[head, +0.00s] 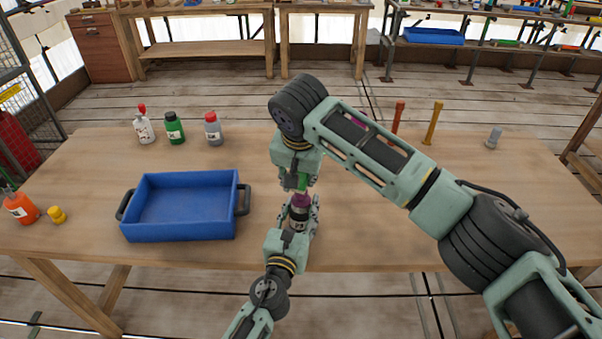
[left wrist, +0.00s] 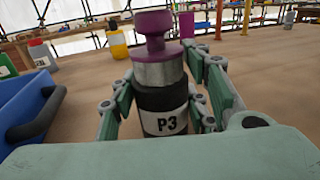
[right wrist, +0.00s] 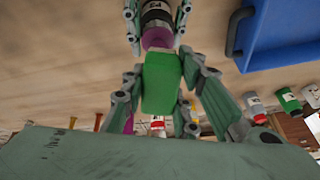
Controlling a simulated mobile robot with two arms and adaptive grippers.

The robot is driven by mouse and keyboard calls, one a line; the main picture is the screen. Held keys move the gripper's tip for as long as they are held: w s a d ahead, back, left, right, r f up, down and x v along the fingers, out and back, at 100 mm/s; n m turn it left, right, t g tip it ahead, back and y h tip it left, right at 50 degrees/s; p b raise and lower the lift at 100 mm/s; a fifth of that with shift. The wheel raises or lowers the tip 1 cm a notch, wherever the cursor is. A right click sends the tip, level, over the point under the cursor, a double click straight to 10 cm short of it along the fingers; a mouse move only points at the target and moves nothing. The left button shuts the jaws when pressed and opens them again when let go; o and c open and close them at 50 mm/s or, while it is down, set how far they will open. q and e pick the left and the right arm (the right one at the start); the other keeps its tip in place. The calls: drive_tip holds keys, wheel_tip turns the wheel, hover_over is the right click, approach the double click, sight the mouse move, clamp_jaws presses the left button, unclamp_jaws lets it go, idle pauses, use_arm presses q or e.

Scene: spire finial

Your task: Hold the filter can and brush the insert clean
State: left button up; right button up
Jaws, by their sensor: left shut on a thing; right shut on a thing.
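The filter can, black with a silver collar and a P3 label, stands upright in my left gripper (head: 301,217); it is clear in the left wrist view (left wrist: 163,105). A purple spool-shaped insert (left wrist: 155,32) sits on its top, also visible in the head view (head: 300,200). The left fingers are shut around the can's sides. My right gripper (head: 303,183) is above it, pointing down, shut on a green block (right wrist: 161,82), perhaps the brush. Its end is close to the purple insert (right wrist: 158,38); I cannot tell whether they touch.
A blue tray (head: 183,235) with dark handles stands left of the grippers. Two upright rods (head: 432,124) stand at the back right. The table's right side is mostly clear.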

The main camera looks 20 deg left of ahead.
use_arm(q)
drive_tip(key=shift+f, duration=0.1)
use_arm(e)
drive_tip(key=shift+f, duration=0.65)
idle(0.4)
drive_tip(key=shift+a, duration=0.55)
drive_tip(key=shift+d, duration=1.15)
drive_tip(key=shift+a, duration=1.15)
drive_tip(key=shift+d, duration=0.6)
idle(0.7)
